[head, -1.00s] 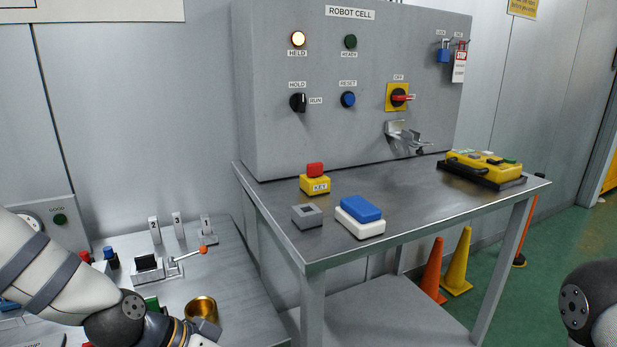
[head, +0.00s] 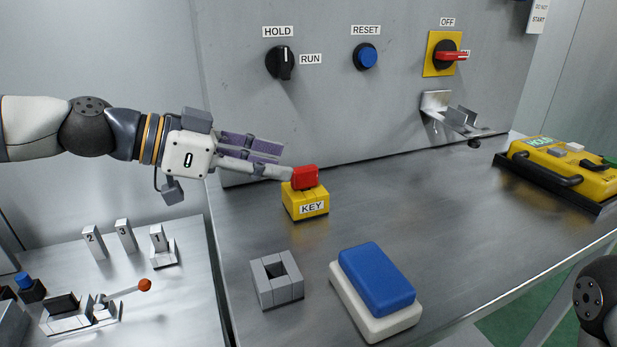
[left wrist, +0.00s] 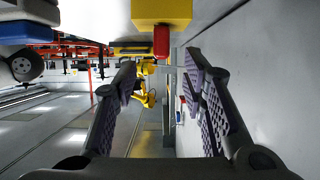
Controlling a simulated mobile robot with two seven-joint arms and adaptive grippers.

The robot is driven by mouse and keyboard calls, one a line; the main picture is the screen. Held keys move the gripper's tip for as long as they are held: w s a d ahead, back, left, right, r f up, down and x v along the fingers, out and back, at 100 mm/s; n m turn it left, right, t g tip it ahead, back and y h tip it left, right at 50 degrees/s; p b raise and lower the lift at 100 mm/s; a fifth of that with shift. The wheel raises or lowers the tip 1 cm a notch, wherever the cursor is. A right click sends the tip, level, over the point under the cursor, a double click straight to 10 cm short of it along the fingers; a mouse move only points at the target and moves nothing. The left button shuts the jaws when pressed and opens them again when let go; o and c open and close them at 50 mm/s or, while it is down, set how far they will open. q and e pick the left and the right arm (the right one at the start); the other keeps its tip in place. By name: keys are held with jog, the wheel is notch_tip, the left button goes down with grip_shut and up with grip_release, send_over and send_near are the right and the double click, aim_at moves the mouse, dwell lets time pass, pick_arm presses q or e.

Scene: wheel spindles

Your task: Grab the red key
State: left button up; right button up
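The red key (head: 305,177) stands in the top of a yellow block labelled KEY (head: 306,201) on the metal table. My left gripper (head: 286,162) is just left of the key, level with it, its fingers pointing right toward it. The lower finger's tip overlaps the key's left edge in the head view; I cannot tell whether they touch. In the left wrist view the fingers (left wrist: 160,68) are spread with nothing between them. There the key (left wrist: 161,42) shows ahead, near the top, beside the yellow block (left wrist: 161,12). My right gripper is out of view.
A grey square socket block (head: 276,280) and a blue-and-white block (head: 376,290) stand in front of the key. The control panel (head: 330,110) rises behind. A yellow pendant (head: 565,165) lies at right, and a metal bracket (head: 455,118) juts from the panel. The table's middle is clear.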

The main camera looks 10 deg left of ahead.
aim_at(305, 167)
pick_arm(q)
jog(key=x, duration=0.3)
jog(key=b+x, duration=0.1)
jog(key=x, duration=0.1)
jog(key=shift+w+d+f, duration=0.2)
jog(key=shift+f, duration=0.2)
jog(key=shift+w+d, duration=0.2)
jog(key=shift+d, duration=0.1)
jog(key=shift+r, duration=0.15)
grip_shut()
